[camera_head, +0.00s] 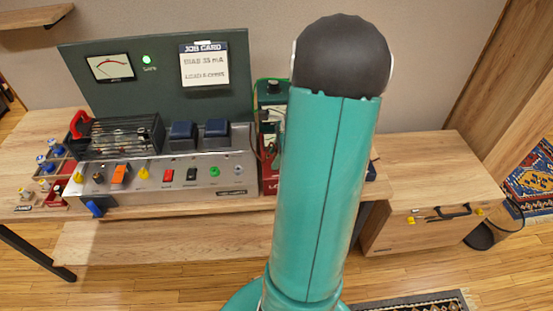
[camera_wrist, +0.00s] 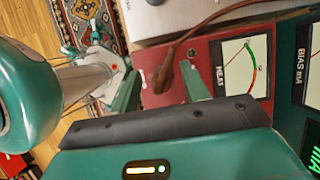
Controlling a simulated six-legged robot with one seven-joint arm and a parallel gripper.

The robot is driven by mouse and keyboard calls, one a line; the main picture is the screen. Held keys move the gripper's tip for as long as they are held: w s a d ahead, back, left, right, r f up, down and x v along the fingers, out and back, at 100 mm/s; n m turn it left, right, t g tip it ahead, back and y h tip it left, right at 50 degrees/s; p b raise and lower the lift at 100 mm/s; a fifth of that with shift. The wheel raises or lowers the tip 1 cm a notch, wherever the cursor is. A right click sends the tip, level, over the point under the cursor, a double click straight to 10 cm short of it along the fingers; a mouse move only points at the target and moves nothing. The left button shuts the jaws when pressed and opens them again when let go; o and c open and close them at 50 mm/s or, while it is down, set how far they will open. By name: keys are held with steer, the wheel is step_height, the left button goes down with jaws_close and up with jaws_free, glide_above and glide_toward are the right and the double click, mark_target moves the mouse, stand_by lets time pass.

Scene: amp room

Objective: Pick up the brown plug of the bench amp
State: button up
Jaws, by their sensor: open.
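The brown plug (camera_wrist: 166,70) shows in the wrist view as a dark brown body, with a brown cable curving up to the right. It lies over a red panel beside the pale metal edge of the bench amp (camera_wrist: 200,12). My gripper (camera_wrist: 160,72) is open, its two green fingers apart with the plug between them in the picture. I cannot tell whether either finger touches it. In the head view the bench amp (camera_head: 215,178) stands on the bench; my teal arm hides the gripper, and I cannot make out the plug there.
A red meter unit (camera_wrist: 233,65) lies right of the fingers in the wrist view. A dark green panel with a job card (camera_head: 204,65) stands behind the amp. Knobs and switches line the amp's front.

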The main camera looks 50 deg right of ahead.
jaws_close()
